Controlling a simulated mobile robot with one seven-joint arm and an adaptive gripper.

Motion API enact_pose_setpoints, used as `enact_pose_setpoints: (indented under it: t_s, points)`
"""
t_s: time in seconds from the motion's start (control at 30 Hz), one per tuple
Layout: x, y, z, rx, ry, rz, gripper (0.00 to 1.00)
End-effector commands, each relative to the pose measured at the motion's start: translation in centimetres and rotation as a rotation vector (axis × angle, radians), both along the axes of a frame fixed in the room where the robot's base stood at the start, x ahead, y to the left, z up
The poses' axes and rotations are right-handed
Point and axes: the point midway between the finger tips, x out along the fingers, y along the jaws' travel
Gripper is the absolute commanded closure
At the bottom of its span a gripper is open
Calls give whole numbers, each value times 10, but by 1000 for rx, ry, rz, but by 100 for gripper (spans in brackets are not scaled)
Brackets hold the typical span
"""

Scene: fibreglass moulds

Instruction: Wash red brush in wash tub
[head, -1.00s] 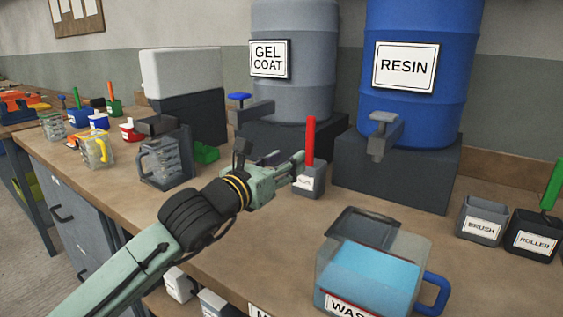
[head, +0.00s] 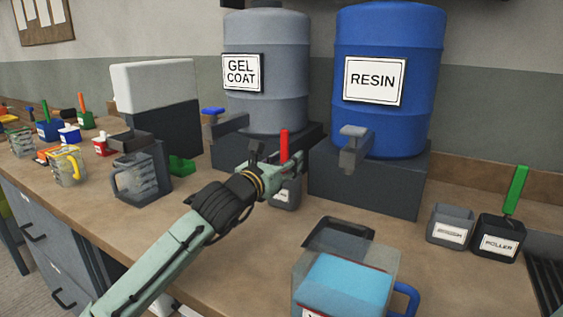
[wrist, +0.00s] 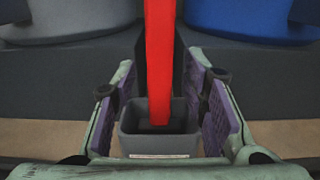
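The red brush (head: 284,145) stands upright in a small grey labelled cup (head: 285,195) in front of the gel coat stand. Its red handle (wrist: 159,60) rises between my fingers in the wrist view; its bristle end is hidden in the cup (wrist: 160,143). My gripper (head: 288,167) is open around the handle, with a visible gap between the handle and each purple pad. The wash tub (head: 389,265) is a clear container of blue liquid with a blue handle, at the front to the right of my gripper.
Behind stand the grey gel coat drum (head: 268,90) and blue resin drum (head: 390,60), whose taps reach forward. A brush cup (head: 450,225) and a roller cup (head: 498,238) stand at right. A clear pitcher (head: 140,175) stands at left. Bench between tub and cups is clear.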

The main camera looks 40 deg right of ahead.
Motion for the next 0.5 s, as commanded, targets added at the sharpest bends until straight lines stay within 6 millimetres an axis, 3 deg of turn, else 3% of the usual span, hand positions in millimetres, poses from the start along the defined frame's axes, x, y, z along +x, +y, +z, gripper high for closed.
enact_pose_setpoints:
  t_s: [0.13, 0.5]
  points:
    - [0, 0, 0, 0, 0, 0, 61]
    - [0, 1, 0, 0, 0, 0, 85]
